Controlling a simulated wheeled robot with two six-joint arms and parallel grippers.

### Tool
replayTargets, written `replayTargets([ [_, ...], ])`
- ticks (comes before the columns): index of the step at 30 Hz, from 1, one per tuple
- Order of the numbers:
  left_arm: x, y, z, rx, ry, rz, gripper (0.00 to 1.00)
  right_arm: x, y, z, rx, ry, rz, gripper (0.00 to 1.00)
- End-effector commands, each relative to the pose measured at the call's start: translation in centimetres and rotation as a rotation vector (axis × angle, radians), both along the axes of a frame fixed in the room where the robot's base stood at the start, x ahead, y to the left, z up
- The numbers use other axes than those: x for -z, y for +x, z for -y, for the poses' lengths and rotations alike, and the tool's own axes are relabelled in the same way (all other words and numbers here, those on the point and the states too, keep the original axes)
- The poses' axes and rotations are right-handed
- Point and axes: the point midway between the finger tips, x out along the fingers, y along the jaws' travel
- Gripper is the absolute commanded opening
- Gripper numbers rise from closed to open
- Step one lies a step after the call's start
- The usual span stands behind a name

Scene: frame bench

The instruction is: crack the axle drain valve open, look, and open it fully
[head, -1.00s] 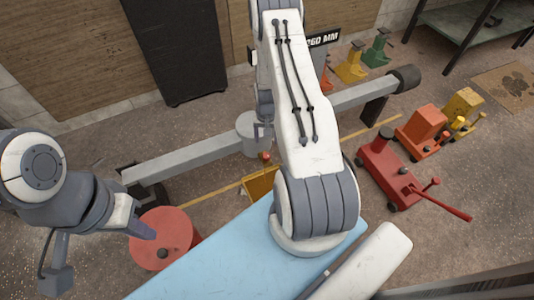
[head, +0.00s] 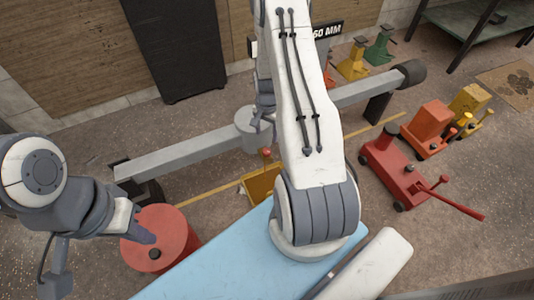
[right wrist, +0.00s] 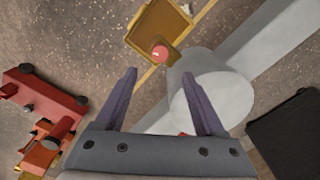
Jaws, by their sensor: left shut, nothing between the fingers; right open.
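The grey axle (head: 180,155) runs across the floor with a round housing (head: 247,130) at its middle; the housing also shows in the right wrist view (right wrist: 208,98). A small red knob (head: 266,153), which looks like the drain valve's handle, shows beside the housing, above a yellow tray (head: 258,187). The knob also shows in the right wrist view (right wrist: 160,53), beyond the fingertips. My right gripper (right wrist: 162,72) is open and empty, close to the housing; my arm partly hides it in the head view. My left gripper (head: 150,238) is shut and empty over the red drum.
The red drum (head: 178,232) stands at lower left. A red floor jack (head: 395,172) and smaller orange (head: 428,125) and yellow equipment stand at right. Jack stands (head: 380,48) are behind the axle. A blue surface (head: 210,270) lies in front.

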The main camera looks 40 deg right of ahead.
Motion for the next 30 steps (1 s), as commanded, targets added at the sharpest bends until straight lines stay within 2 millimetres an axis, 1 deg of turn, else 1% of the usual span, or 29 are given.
replayTargets([
  [5,1.1,0.0,0.0,0.000,-0.001,0.001,0.00,2.7,-0.1,-0.1,0.004,0.002,-0.003,0.71],
  [9,2.3,0.0,0.0,0.000,-0.001,0.001,0.00,5.5,-0.1,-0.1,0.003,0.002,-0.003,0.71],
  [12,3.0,0.0,0.0,0.000,-0.001,0.001,0.00,7.3,-0.1,-0.1,0.002,0.002,-0.003,0.71],
  [15,3.6,0.0,0.0,0.000,-0.001,0.001,0.00,8.7,0.0,0.0,0.002,0.001,-0.001,0.71],
  [18,3.9,0.0,0.0,0.000,-0.001,0.001,0.00,9.5,0.0,0.0,0.002,0.000,0.000,0.71],
  [21,4.0,0.0,0.0,0.000,-0.001,0.001,0.00,10.0,0.0,0.0,0.001,0.001,0.000,0.71],
  [29,4.0,0.0,0.0,0.000,-0.001,0.001,0.00,10.0,0.0,0.0,0.001,0.000,0.000,0.71],
  [30,4.0,0.0,0.0,0.000,-0.001,0.001,0.00,10.0,0.0,0.0,0.001,0.000,0.000,0.68],
])
